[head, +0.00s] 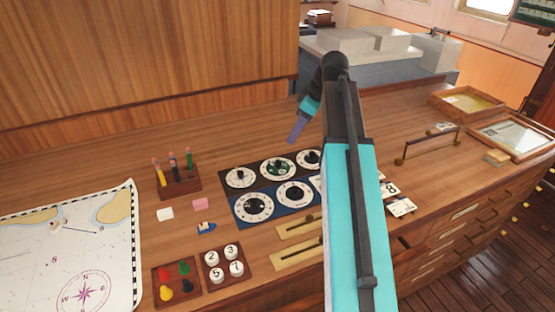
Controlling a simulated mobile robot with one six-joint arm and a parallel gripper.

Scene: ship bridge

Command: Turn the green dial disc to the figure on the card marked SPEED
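A white card (389,188) with what looks like an 8 lies right of my arm. Another white card (401,208) lies nearer. I cannot read SPEED on either; my arm hides part of this area.
A blue panel (233,214) with more dials lies in front. Brass sliders (297,226), a pencil rack (178,184), a chart (65,250) and a dark handle (428,144) are around. The desk behind the dials is clear.

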